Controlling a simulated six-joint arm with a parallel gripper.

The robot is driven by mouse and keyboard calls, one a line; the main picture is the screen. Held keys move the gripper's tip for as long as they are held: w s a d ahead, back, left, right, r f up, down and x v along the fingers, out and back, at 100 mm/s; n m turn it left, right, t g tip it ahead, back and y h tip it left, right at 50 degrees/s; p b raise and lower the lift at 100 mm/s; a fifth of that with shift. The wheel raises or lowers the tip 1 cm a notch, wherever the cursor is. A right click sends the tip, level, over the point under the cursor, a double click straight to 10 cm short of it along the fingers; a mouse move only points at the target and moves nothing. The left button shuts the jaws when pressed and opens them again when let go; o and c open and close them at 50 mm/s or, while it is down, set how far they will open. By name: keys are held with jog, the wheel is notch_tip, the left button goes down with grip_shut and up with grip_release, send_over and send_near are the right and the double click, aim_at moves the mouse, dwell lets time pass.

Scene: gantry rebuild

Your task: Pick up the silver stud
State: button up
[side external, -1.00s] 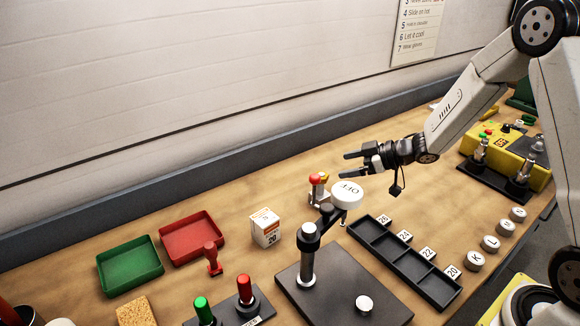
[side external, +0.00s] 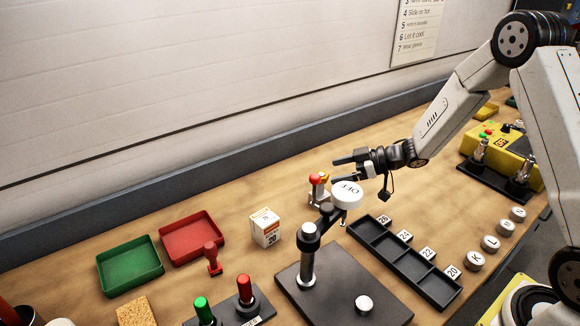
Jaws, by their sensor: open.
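A short silver-white round post (side external: 364,304) stands on the dark base plate (side external: 325,300) of the gantry. A tiny silver piece (side external: 343,223) shows below the white OFF disc (side external: 347,194), near the tray's corner. I cannot tell which of these is the silver stud. My gripper (side external: 342,168) is open and empty, pointing left. In the picture it is above the OFF disc and the red- and yellow-topped fixture (side external: 318,188). It is apart from both silver pieces.
The gantry's post and arm (side external: 308,255) rise from the plate. A dark compartment tray (side external: 398,262) with number tags lies to the right. A white box (side external: 265,228), red tray (side external: 191,238) and green tray (side external: 130,267) stand to the left. Bench behind the box is clear.

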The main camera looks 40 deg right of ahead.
aim_at(322, 174)
jog(key=shift+x, duration=2.55)
jog(key=shift+f, duration=0.1)
grip_shut()
jog(key=shift+w, duration=0.1)
